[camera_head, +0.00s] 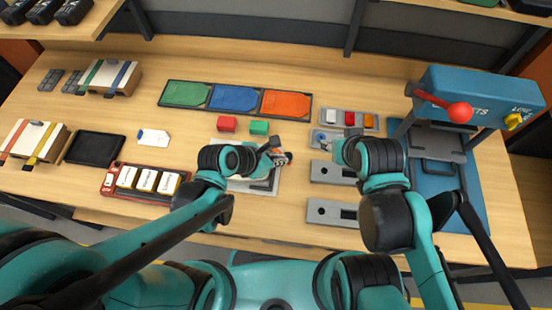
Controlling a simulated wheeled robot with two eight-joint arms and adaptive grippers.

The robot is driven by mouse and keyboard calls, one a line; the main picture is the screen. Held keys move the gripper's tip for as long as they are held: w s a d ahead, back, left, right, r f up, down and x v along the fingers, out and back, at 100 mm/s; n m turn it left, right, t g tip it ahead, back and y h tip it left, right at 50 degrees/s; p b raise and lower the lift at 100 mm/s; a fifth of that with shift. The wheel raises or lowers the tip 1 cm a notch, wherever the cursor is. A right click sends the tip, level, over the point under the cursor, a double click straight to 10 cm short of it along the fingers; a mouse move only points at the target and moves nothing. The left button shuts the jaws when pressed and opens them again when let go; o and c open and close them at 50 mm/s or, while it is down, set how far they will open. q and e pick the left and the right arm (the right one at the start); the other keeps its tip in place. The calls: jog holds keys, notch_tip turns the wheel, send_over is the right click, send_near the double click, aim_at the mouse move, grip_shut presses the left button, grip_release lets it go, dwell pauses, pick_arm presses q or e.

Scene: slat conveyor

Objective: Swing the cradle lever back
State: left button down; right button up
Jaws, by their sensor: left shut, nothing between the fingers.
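A light grey plate-like fixture (262,186) lies on the table at the middle, partly hidden under my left arm. It may be the cradle, but I cannot make out its lever there. My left gripper (281,157) is shut and empty, at the fixture's upper right edge; whether it touches anything is unclear. A red lever with a ball knob (459,112) sticks out of the blue machine (475,92) at the right, far from my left gripper. My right gripper (338,150) is small and mostly hidden by its wrist, near the grey slotted blocks; its jaws cannot be read.
Grey slotted blocks (318,211) lie right of the fixture. A tray of green, blue and orange plates (165,94) lies further back. A red holder with white cards (111,178) is at left. Bare table lies between.

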pick_arm(q)
jog(key=shift+w+d+b, duration=0.2)
jog(key=shift+w+d, duration=0.15)
jog(key=shift+d, duration=0.2)
jog(key=shift+w+d+b, duration=0.15)
jog(key=shift+w+d, duration=0.15)
jog(key=shift+d, duration=0.25)
jog(key=shift+w+d+b, duration=0.3)
jog(key=shift+w+d, duration=0.5)
jog(key=shift+d, duration=0.05)
pick_arm(e)
jog(key=shift+w+d+f, duration=0.15)
jog(key=shift+d+f, duration=0.25)
jog(key=shift+f, duration=0.3)
